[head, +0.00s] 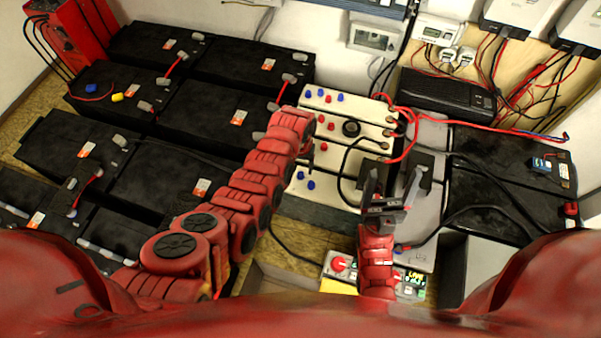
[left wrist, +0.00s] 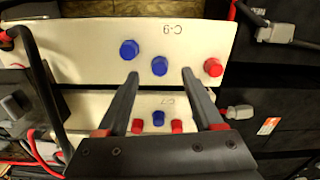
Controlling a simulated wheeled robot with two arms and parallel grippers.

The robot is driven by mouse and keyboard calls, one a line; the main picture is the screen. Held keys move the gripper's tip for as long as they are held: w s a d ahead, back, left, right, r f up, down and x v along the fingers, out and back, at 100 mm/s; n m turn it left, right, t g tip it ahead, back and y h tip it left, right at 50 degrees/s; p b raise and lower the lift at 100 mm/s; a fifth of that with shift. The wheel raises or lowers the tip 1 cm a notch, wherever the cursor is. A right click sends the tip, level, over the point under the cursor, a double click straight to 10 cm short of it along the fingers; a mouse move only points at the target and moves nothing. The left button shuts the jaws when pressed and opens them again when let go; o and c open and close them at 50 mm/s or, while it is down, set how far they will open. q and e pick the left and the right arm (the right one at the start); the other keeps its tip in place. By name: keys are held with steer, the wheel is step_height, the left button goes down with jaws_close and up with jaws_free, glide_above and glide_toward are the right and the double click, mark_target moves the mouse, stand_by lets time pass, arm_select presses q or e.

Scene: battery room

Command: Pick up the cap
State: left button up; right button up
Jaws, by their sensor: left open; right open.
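Several small blue and red caps sit on white battery cases in the head view; which one is the task's cap cannot be told. In the left wrist view, the C-9 case (left wrist: 95,62) carries a blue cap (left wrist: 128,50), a middle blue cap (left wrist: 159,66) and a red cap (left wrist: 213,67). My left gripper (left wrist: 160,74) is open, its fingertips on either side of the middle blue cap in the picture, apparently without gripping it. In the head view, my left arm hides this gripper. My right gripper (head: 394,182) is open and empty, over a grey case.
The C-7 case (left wrist: 85,105) with red and blue caps lies under my left fingers. Black batteries (head: 210,118) fill the left. Red and black cables (head: 410,140) loop near my right gripper. A control box (head: 341,266) stands in front. Chargers hang at the back wall.

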mark_target(301, 173)
arm_select(q)
steer(key=shift+w+f, duration=0.15)
steer(key=shift+f, duration=0.25)
steer(key=shift+f+b, duration=0.45)
steer(key=shift+f, duration=0.85)
jaws_close()
